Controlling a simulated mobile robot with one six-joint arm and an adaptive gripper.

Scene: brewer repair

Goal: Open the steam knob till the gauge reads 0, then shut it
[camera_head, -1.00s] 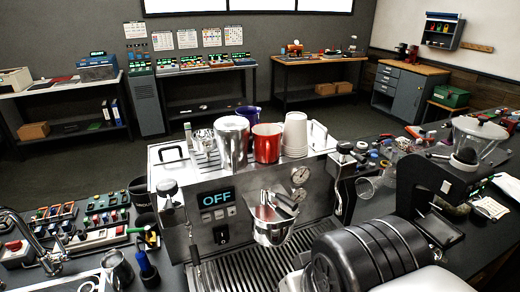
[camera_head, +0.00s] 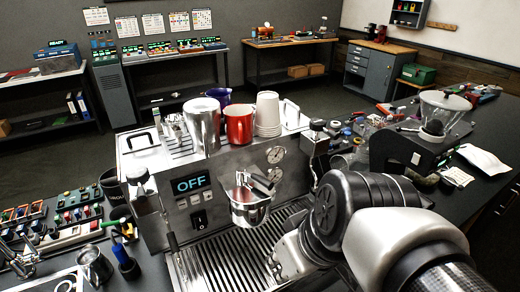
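The espresso machine (camera_head: 215,180) stands on the dark bench at centre, its display reading OFF. I cannot tell which is the steam knob. Two round gauges, an upper one (camera_head: 275,154) and a lower one (camera_head: 276,175), are on the front right; their needles are too small to read. My arm covers the lower right of the machine and drip tray.
A steel jug, red cup (camera_head: 239,124) and white cup stack (camera_head: 268,114) stand on the machine. A grinder (camera_head: 413,145) is to the right. Switch panels (camera_head: 55,222) and a small steel pitcher (camera_head: 94,264) are to the left. Loose parts lie behind the right side.

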